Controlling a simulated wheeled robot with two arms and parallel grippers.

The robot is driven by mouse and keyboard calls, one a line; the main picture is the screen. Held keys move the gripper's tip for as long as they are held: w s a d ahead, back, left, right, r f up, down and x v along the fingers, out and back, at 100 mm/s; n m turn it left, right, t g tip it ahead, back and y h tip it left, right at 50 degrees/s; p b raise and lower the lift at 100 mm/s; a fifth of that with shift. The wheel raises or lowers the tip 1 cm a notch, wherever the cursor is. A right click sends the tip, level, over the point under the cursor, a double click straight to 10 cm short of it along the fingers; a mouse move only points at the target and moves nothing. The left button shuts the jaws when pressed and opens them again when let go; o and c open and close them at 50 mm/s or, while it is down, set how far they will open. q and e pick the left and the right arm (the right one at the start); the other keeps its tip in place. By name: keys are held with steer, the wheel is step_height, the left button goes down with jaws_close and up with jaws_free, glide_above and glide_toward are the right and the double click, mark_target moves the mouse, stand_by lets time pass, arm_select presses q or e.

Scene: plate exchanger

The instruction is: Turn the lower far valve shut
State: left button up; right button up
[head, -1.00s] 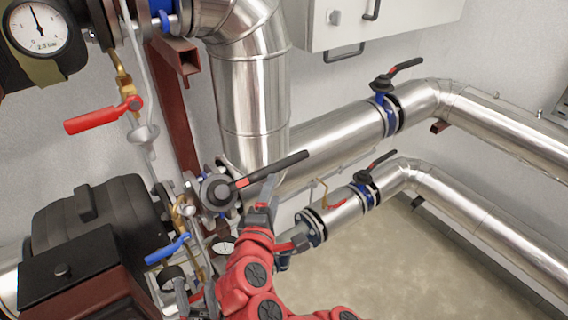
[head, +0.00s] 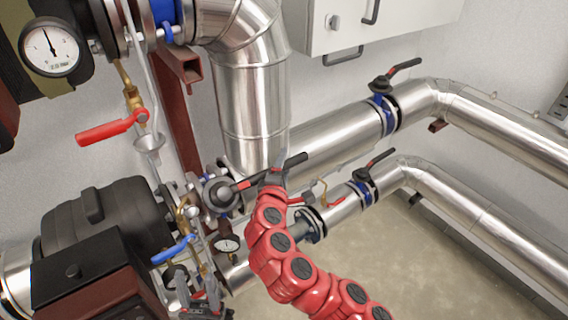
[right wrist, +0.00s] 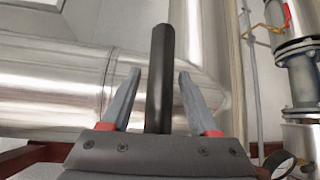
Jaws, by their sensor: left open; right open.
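A valve (head: 218,194) with a long black lever (head: 296,160), red near its base, sits left of centre in the head view. The lever slants up to the right. My right gripper (head: 274,175) is open at this lever. In the right wrist view the black lever (right wrist: 161,45) stands between the two spread fingers (right wrist: 160,75), with gaps on both sides. Farther back, the lower pipe carries a valve (head: 364,180) with a black lever, and the upper pipe another (head: 382,88). My left gripper (head: 205,305) is open low in the head view, partly cut off.
Silver pipes (head: 250,110) run behind and right of the lever. A red-handled valve (head: 110,130), a blue handle (head: 173,250), gauges (head: 50,47) and a black pump body (head: 110,215) crowd the left. Bare floor (head: 400,270) lies at lower right.

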jaws_close()
stand_by(0.3)
stand_by(1.1)
